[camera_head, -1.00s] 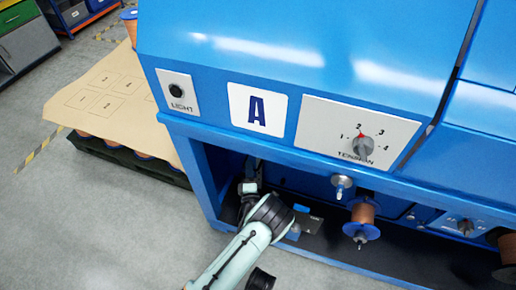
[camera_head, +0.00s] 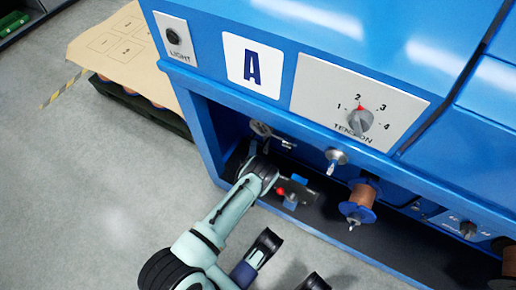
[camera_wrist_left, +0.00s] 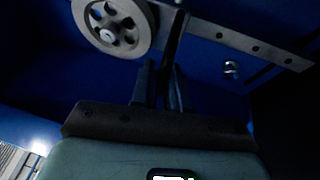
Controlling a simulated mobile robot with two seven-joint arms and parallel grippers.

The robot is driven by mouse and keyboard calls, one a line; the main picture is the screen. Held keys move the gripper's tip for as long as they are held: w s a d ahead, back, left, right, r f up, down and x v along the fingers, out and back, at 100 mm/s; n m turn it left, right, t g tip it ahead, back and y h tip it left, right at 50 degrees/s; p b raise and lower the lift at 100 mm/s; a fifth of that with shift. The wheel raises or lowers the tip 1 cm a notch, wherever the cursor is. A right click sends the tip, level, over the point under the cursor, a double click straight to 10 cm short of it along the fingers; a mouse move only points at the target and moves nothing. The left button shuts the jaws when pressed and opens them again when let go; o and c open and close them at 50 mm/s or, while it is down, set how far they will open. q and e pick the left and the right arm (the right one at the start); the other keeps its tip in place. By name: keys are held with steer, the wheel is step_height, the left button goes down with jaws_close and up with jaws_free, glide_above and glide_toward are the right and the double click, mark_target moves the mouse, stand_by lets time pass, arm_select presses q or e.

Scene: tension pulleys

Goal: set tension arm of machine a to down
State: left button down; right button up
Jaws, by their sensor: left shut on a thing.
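Machine A (camera_head: 330,70) is the blue machine with the "A" label (camera_head: 252,66). The tension arm (camera_wrist_left: 250,45) shows in the left wrist view as a grey bar with holes, with a spoked pulley (camera_wrist_left: 115,22) near its left end. In the head view a grey arm-like part (camera_head: 272,133) is in the upper left of the recess, sloping slightly down to the right. My left gripper (camera_wrist_left: 163,78) is shut on a dark thin rod (camera_wrist_left: 175,40) beside the pulley; in the head view its fingers are mostly hidden by my wrist.
The tension dial (camera_head: 360,120) and light switch (camera_head: 174,36) are on the front panel above the recess. A copper spool (camera_head: 361,200) and a silver knob (camera_head: 336,156) lie right of my wrist. A red ball (camera_head: 280,191) sits below. Open floor (camera_head: 110,190) lies left.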

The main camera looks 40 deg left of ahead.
arm_select(q)
steer(key=shift+a+f, duration=0.1)
arm_select(e)
steer(key=shift+s+d, duration=0.1)
steer(key=shift+d, duration=0.2)
arm_select(q)
steer(key=c, duration=1.2)
jaws_free()
steer(key=shift+f, duration=0.15)
arm_select(e)
steer(key=w+a+r+t+p, duration=0.1)
steer(key=w+r+t+p, duration=0.2)
steer(key=w+r+p, duration=0.35)
arm_select(q)
step_height(320, 180, up, 20)
steer(key=shift+r+p, duration=0.2)
steer(key=shift+p, duration=0.2)
arm_select(e)
steer(key=shift+n+g, duration=0.3)
steer(key=shift+n, duration=0.1)
steer(key=r, duration=0.1)
steer(key=a+r, duration=0.2)
steer(key=shift+s+a+r, duration=0.2)
steer(key=shift+s+r, duration=0.15)
arm_select(q)
steer(key=shift+f, duration=0.15)
